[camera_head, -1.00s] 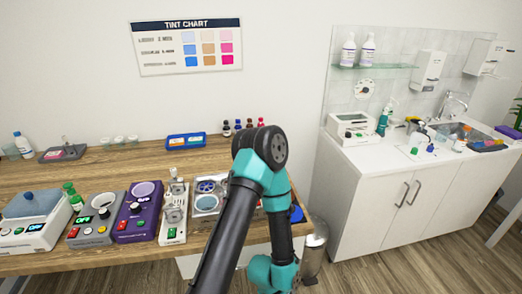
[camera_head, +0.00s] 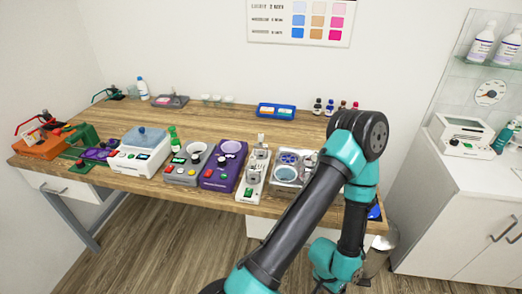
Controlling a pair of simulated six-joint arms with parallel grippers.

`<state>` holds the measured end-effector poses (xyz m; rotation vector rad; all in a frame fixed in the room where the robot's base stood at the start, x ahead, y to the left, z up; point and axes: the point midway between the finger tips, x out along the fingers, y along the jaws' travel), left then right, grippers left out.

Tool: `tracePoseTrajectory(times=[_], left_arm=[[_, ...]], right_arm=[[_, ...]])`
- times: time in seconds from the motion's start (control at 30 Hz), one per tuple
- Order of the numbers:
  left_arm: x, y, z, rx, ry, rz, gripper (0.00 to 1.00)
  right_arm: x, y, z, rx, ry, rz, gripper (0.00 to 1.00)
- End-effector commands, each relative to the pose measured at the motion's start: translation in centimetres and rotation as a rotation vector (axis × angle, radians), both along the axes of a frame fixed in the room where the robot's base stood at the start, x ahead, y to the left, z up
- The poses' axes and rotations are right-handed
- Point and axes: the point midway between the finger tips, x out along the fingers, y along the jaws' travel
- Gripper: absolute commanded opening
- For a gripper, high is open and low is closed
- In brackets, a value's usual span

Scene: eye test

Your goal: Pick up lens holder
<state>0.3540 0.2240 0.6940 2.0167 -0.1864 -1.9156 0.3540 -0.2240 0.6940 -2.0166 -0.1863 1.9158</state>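No thing in view can be made out for certain as the lens holder. A white device with metal fittings (camera_head: 256,172) stands near the table's front edge. To its right, a grey tray (camera_head: 274,182) holds round blue items and is partly hidden behind my teal and black arm. That arm rises from the bottom of the view and bends at a joint above the table's right end. Its gripper is not visible. No other arm or gripper shows.
The wooden table (camera_head: 205,118) has a purple device (camera_head: 218,178), a grey device (camera_head: 183,171) and a white device with blue top (camera_head: 138,161) along its front. A blue tray (camera_head: 276,111) and small bottles stand at the back. The table's middle is clear. An orange tool (camera_head: 38,148) is far left.

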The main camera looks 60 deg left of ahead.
Motion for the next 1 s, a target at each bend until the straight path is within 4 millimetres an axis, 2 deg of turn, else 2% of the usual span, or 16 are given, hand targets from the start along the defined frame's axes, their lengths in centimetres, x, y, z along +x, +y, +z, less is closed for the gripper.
tracePoseTrajectory(times=[0.47, 0.67, 0.87, 1.0], left_arm=[[0.00, 0.00, 0.00, 0.000, 0.000, 0.000, 0.72], [-0.01, 0.00, 0.00, 0.000, 0.000, 0.000, 0.56], [0.01, 0.00, 0.01, 0.000, 0.000, 0.000, 0.56], [0.52, -0.01, 0.69, -0.002, -0.003, 0.010, 0.56]], right_arm=[[0.00, 0.00, 0.00, 0.000, 0.000, 0.000, 0.00], [0.00, 0.00, 0.00, 0.000, 0.000, 0.000, 0.00], [0.00, 0.00, 0.00, 0.000, 0.000, 0.000, 0.00], [0.00, 0.00, 0.00, 0.000, 0.000, 0.000, 0.00]])
